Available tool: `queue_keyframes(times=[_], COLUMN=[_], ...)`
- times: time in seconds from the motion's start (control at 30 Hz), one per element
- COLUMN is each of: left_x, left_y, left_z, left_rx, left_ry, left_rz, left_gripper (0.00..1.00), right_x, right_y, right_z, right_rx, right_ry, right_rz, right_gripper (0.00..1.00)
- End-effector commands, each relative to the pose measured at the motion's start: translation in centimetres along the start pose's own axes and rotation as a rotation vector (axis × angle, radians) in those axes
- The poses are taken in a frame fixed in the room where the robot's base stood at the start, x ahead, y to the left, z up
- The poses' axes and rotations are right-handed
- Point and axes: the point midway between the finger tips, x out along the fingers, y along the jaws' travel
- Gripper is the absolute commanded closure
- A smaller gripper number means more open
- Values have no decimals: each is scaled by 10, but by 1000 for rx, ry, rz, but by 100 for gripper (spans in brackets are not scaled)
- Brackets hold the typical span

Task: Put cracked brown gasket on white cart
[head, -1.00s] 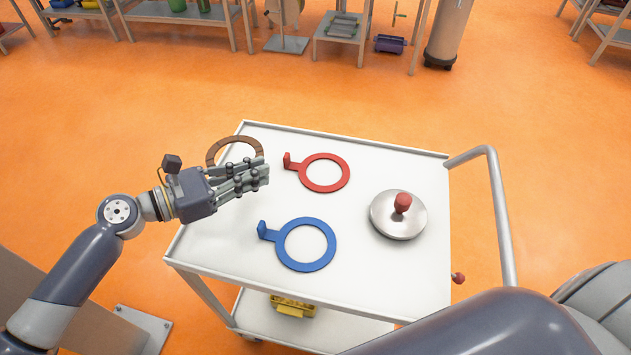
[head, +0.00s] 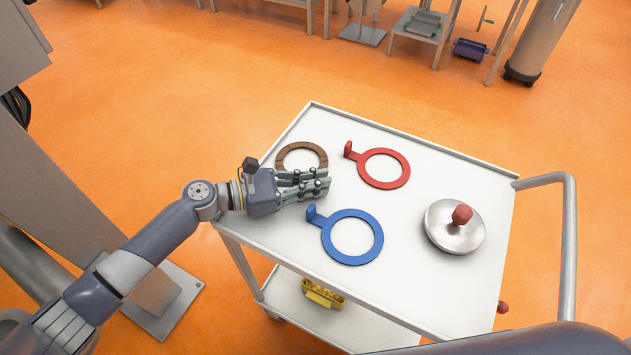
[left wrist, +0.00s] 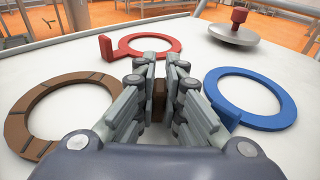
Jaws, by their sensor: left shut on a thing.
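The cracked brown gasket (head: 303,146) is a flat ring with dark crack lines. It lies flat on, or very close above, the white cart's top (head: 425,175), near its far left corner. In the left wrist view the ring (left wrist: 16,125) is left of my fingers. My left gripper (head: 326,186) is low over the cart's left part, just in front of the ring. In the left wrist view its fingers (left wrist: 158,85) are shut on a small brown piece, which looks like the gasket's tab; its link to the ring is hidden. My right gripper is out of view.
A red ring with a tab (head: 404,172) lies right of the gasket, and a blue one (head: 376,240) lies nearer. A silver disc with a red knob (head: 440,235) stands at the right. The cart's handle (head: 568,240) is on the right side. Free white surface lies between them.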

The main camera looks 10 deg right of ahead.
Motion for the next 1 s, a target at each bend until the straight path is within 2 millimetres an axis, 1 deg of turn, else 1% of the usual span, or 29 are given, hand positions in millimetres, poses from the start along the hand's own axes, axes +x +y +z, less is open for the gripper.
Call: queue_keyframes(times=[0.17, 0.2, 0.27, 0.3, 0.47, 0.7, 0.77, 0.87, 1.0], left_x=[0, 0, 0, 0, 0, -2, -10, -27, -59], left_y=[0, 0, 0, 0, 0, 1, 1, 1, 0], left_z=[-3, -4, -3, -3, -3, 2, 0, 1, 0], left_rx=[0, 0, 1, 0, 0, 0, -2, -2, -2], left_ry=[0, 1, 1, 1, 1, 1, 2, 3, 4], left_rz=[0, 0, 0, 0, 0, 1, 2, 3, 3], left_gripper=[100, 89, 76, 71, 71, 71, 71, 71, 71], right_x=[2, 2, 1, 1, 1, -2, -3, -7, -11], right_y=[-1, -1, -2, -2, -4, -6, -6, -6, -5], right_z=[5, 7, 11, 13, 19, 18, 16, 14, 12], right_rx=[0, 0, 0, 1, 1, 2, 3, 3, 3], right_ry=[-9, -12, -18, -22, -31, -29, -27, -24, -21], right_rz=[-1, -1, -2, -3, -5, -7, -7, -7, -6], right_gripper=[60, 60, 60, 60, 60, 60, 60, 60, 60])
